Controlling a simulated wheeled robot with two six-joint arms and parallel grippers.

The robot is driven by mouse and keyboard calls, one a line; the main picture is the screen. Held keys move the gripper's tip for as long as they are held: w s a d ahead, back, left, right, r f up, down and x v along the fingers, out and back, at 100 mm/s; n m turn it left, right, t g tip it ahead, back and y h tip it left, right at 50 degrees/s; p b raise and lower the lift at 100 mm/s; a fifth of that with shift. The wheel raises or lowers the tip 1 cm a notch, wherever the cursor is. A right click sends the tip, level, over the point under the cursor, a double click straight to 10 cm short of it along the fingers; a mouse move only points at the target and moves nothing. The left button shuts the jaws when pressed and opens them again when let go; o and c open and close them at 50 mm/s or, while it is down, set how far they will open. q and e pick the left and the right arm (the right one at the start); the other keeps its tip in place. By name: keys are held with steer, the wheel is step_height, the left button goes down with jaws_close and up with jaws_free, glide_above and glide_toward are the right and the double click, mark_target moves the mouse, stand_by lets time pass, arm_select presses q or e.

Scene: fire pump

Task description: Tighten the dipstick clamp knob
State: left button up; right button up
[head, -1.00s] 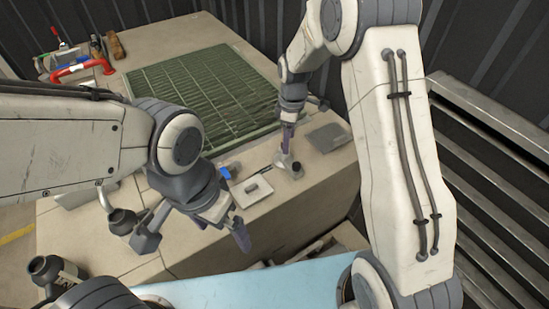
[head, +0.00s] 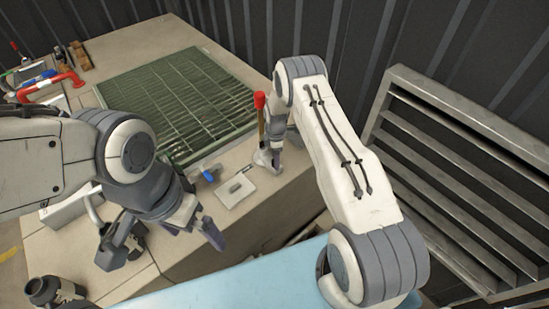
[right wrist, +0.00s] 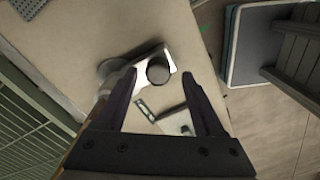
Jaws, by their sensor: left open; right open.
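The dipstick (head: 260,118) stands upright at the bench's right side, with a red top and a brownish shaft. At its foot is a pale metal clamp (head: 262,158). My right gripper (head: 277,156) hangs down beside the clamp. In its wrist view the open fingers (right wrist: 157,78) lie on either side of the knob, with gaps visible; contact and depth are unclear. My left gripper (head: 212,235) is open and empty in front of the bench.
A green grate (head: 175,95) covers much of the bench top (head: 80,195). A pale plate (head: 236,191) and a small blue piece (head: 209,176) lie left of the clamp. A slatted metal rack (head: 450,180) stands at right. A red-and-white handle (head: 52,84) is far left.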

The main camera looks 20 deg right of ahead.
steer(key=shift+f, duration=0.85)
